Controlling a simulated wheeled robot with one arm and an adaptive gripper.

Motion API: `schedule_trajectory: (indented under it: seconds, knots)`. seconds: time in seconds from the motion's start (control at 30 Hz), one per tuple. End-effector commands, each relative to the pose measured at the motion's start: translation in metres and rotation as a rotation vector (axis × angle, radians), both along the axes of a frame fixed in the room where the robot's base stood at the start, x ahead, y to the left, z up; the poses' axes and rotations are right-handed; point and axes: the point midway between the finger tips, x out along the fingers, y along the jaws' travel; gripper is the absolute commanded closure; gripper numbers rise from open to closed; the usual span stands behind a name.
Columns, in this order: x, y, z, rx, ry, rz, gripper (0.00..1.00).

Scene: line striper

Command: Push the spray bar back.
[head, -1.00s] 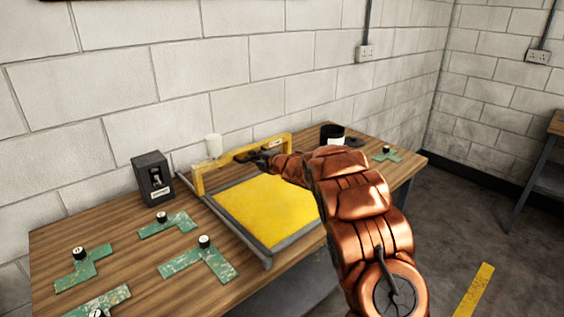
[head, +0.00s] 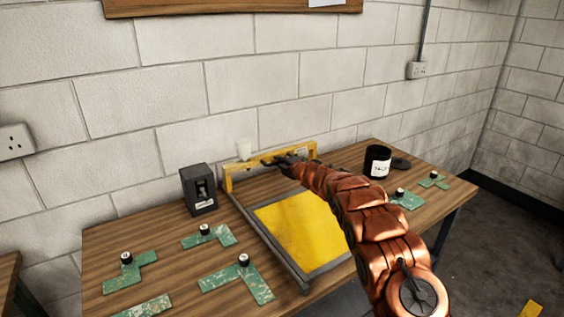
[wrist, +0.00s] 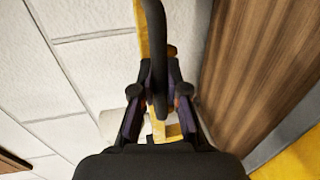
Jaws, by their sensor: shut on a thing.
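The yellow spray bar (head: 238,169) spans the back end of the grey-railed frame (head: 296,277), close to the block wall. A white cup-like part (head: 244,149) rises behind the bar near its left end. A yellow panel (head: 308,232) lies inside the frame, with a bare strip between it and the bar. My gripper (head: 284,160) is at the middle of the bar, shut on its dark handle. In the wrist view the black handle (wrist: 157,50) runs between my fingers, with the yellow bar (wrist: 141,35) behind it.
A black box (head: 198,190) stands left of the frame. Green stencils with black knobs (head: 237,279) lie on the wooden table (head: 170,270). A black labelled pot (head: 377,162) and more stencils (head: 434,180) are at the right. The wall is close behind the bar.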

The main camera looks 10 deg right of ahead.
Motion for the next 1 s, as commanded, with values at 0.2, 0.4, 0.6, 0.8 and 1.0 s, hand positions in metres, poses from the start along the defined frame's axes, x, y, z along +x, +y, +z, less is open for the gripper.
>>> schedule_trajectory:
  seconds: [0.2,0.4,0.6,0.8,1.0]
  knots:
    - [0.0014,0.002,0.0023,0.001,-0.005,0.002,1.0]
    - [0.0015,0.0017,0.0033,0.002,-0.006,0.002,1.0]
    - [0.0013,0.0005,0.003,0.001,-0.005,0.0,0.66]
    - [0.0012,-0.0007,0.002,0.001,-0.003,-0.001,0.61]
    - [0.0003,-0.0013,0.002,0.001,-0.003,-0.001,0.61]
